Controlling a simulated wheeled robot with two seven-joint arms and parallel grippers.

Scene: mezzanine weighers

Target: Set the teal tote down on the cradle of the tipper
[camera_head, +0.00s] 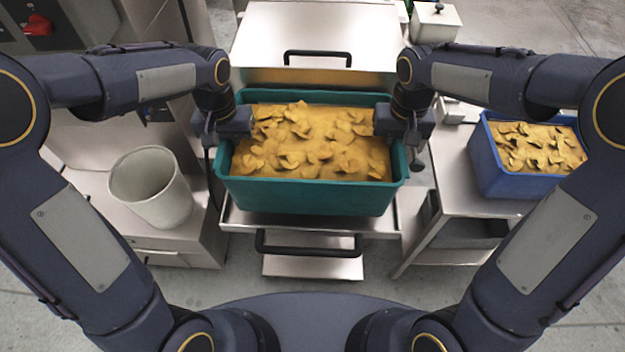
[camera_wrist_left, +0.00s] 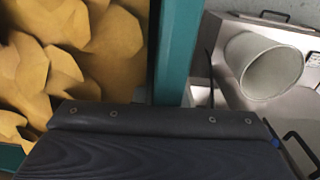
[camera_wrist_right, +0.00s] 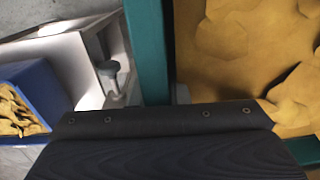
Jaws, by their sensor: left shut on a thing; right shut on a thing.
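The teal tote (camera_head: 300,196), full of yellow-brown chips, is in the middle of the head view. My left gripper (camera_head: 226,125) is shut on its left rim and my right gripper (camera_head: 405,125) on its right rim. The tote's teal wall also shows in the left wrist view (camera_wrist_left: 176,50) and the right wrist view (camera_wrist_right: 147,50). The tipper (camera_head: 318,35) is the steel machine behind, with a black handle on its lid. Its cradle (camera_head: 300,222) shows as a steel tray edge below the tote. I cannot tell whether the tote touches it.
A blue tote (camera_head: 487,170) of similar chips stands on a steel table (camera_head: 450,190) at the right. A whitish bin (camera_head: 150,188) stands on a low steel cabinet at the left. A black handle (camera_head: 308,250) sticks out in front of the cradle.

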